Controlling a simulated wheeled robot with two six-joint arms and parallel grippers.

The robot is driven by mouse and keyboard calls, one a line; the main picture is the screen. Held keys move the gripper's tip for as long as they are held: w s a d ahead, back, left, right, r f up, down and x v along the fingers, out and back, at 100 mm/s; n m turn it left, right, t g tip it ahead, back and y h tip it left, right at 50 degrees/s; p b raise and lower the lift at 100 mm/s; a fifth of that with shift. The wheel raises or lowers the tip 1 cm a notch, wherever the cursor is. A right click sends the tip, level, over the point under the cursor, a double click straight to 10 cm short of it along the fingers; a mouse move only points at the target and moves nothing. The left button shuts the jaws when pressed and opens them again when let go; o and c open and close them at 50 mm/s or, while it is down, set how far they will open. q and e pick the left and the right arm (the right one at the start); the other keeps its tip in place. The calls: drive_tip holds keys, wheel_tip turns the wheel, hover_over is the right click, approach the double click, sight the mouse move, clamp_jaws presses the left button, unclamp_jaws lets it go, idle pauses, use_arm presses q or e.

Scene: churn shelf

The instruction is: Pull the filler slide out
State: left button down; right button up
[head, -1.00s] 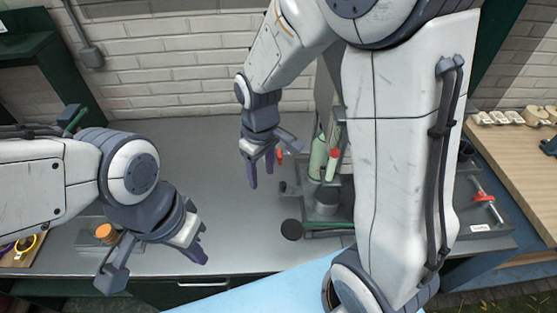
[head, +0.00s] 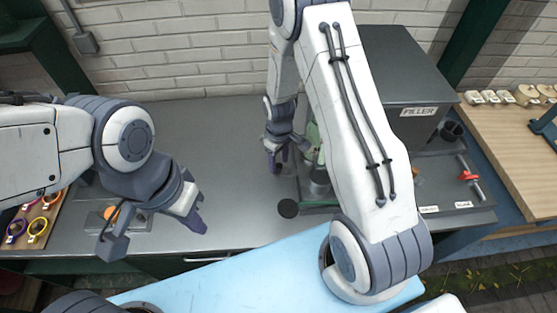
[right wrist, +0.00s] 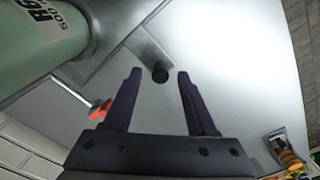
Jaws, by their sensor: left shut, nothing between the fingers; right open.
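The filler (head: 414,112) is a dark grey box with a FILLER label, at the right of the bench, partly behind my right arm. My right gripper (head: 275,163) points down left of its front parts. In the right wrist view that gripper (right wrist: 158,75) is open and empty. A black round knob (right wrist: 160,72) on a grey bar shows between its fingertips, apparently beyond them; contact cannot be told. The bar may be the filler slide. My left gripper (head: 197,222) is shut and empty above the bench at the left.
A grey cup (head: 319,182) and black disc (head: 288,208) are near the bench front. A red handle (head: 468,176) is at the right. The middle bench is clear.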

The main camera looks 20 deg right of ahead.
drive_tip(key=shift+f, duration=0.45)
drive_tip(key=shift+c, duration=0.4)
clamp_jaws()
idle(0.8)
